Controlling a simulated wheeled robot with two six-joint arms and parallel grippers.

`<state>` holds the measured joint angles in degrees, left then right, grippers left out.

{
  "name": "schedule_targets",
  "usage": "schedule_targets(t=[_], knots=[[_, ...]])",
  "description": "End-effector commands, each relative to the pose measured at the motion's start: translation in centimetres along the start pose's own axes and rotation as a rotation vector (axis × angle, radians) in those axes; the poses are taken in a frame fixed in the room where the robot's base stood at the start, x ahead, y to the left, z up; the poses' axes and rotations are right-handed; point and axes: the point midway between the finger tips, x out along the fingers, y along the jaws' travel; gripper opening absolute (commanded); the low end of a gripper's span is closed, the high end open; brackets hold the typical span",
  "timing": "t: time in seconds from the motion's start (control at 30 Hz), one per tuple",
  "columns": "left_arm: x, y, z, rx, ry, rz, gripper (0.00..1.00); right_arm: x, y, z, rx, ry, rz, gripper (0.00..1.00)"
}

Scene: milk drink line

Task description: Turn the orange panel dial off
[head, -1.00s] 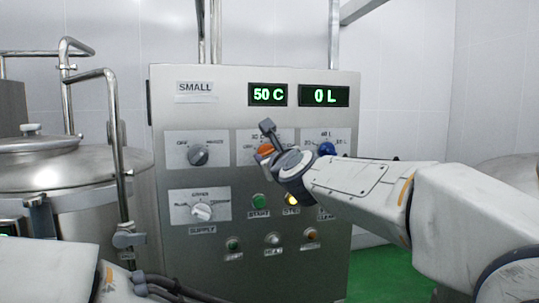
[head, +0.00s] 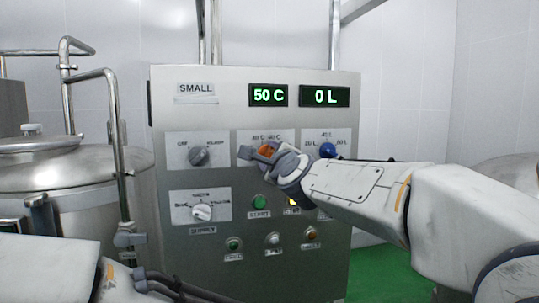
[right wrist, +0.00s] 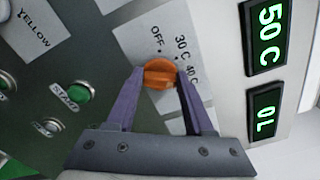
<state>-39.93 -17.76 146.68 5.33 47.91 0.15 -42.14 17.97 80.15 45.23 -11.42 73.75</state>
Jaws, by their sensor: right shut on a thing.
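The orange dial (head: 267,150) is on the upper middle of the steel control panel (head: 226,225), partly hidden by my right gripper (head: 261,154). In the right wrist view, the orange dial (right wrist: 159,73) sits between the purple fingers of my right gripper (right wrist: 159,74), which is shut on it. An OFF mark and temperature marks, including 40 C, stand around the dial. I cannot tell for sure which mark it points to. The temperature display (head: 268,95) reads 50 C. My left gripper is not in view.
A blue dial (head: 327,150) sits right of the orange one, close to my right wrist. A grey dial (head: 199,156) is to the left. A green button (head: 259,202) is below. A steel tank (head: 75,205) with pipes stands left of the panel.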

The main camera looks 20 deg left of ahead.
Motion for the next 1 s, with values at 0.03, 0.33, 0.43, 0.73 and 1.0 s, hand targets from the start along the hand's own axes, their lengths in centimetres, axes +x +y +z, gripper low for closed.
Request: schedule_targets(t=[0.03, 0.33, 0.43, 0.73, 1.0], knots=[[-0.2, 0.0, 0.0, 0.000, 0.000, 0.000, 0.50, 0.0, -0.2, 0.1, -0.046, 0.000, -0.003, 0.00], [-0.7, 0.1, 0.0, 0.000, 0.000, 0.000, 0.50, 0.0, -0.1, 0.1, -0.331, 0.000, -0.004, 0.00], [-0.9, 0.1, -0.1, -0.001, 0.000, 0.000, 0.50, 0.0, -0.1, 0.1, -0.426, 0.000, -0.004, 0.00], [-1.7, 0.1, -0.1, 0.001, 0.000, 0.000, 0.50, 0.0, 0.0, 0.0, -0.711, 0.000, -0.004, 0.00], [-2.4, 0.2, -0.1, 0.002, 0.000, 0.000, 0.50, 0.0, 0.1, -0.1, -0.967, 0.001, -0.003, 0.00]])
